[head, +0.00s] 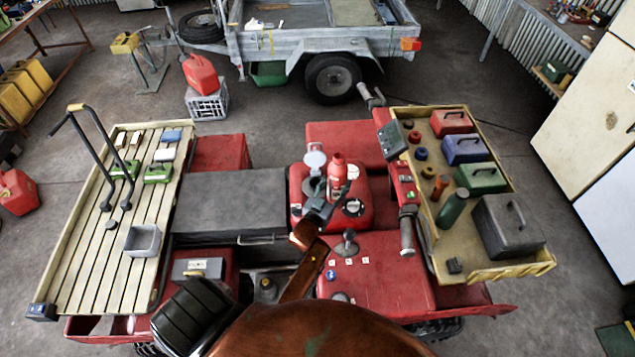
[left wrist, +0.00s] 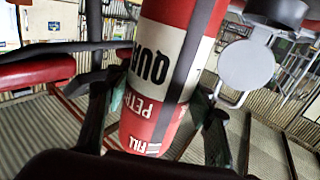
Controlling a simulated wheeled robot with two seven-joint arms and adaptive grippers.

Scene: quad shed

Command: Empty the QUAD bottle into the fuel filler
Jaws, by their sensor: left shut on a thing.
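The QUAD bottle (head: 338,168) is red with a pale label band; in the head view it stands roughly upright above the red tank. My left gripper (head: 322,208) is shut on it. In the left wrist view the bottle (left wrist: 165,70) sits between both fingers (left wrist: 160,110), its lettering upside down. The fuel filler (head: 313,187) is a dark round neck just left of the bottle. Its grey round cap (head: 315,158) stands open behind it and also shows in the left wrist view (left wrist: 247,65). The bottle appears apart from the filler. My right gripper is not in view.
A slatted rack (head: 90,250) with small items and a grey bin (head: 142,240) is on the left. A yellow-edged tray (head: 470,268) with toolboxes and a green bottle (head: 452,208) is on the right. A lever knob (head: 347,236) rises near my gripper.

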